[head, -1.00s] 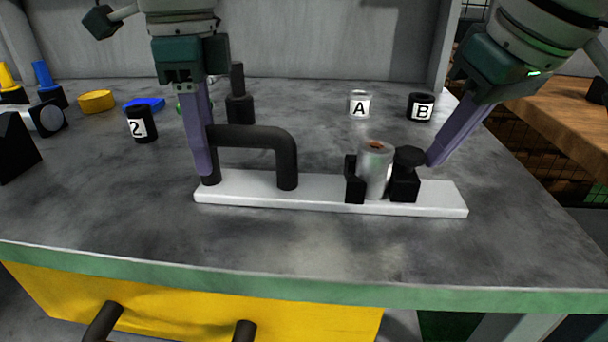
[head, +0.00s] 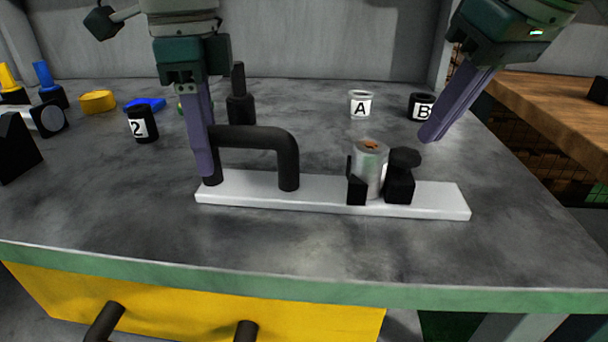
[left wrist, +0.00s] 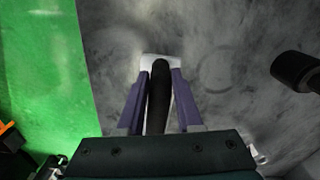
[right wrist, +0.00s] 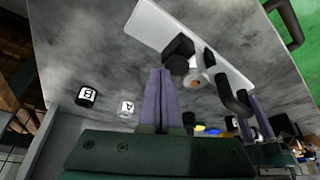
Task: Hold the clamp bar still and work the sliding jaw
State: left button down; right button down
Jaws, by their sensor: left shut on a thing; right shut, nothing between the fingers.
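The white clamp bar (head: 325,205) lies flat on the bench. Its black arched handle (head: 250,135) stands on the left part, and my left gripper (head: 208,172) is shut on the handle's left leg. The left wrist view shows the handle (left wrist: 158,95) between both fingers. A grey metal cylinder (head: 369,170) stands on the bar between a thin black fixed jaw (head: 356,188) and the black sliding jaw (head: 399,185) with its round knob. My right gripper (head: 430,138) is shut and empty, above and right of the sliding jaw, apart from it. The right wrist view also shows the sliding jaw (right wrist: 178,47).
The bench front (head: 300,250) is clear.

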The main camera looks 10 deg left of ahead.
jog(key=shift+d+r, duration=0.25)
jog(key=shift+r, duration=0.8)
jog(key=shift+d+r, duration=0.25)
jog(key=shift+r, duration=0.75)
pick_arm(q)
jog(key=c, duration=0.5)
grip_release()
jog(key=shift+r, duration=0.1)
notch_tip(320, 180, up, 12)
jog(key=shift+f, duration=0.1)
jog(key=shift+s, duration=0.1)
pick_arm(e)
jog(key=shift+s, duration=0.1)
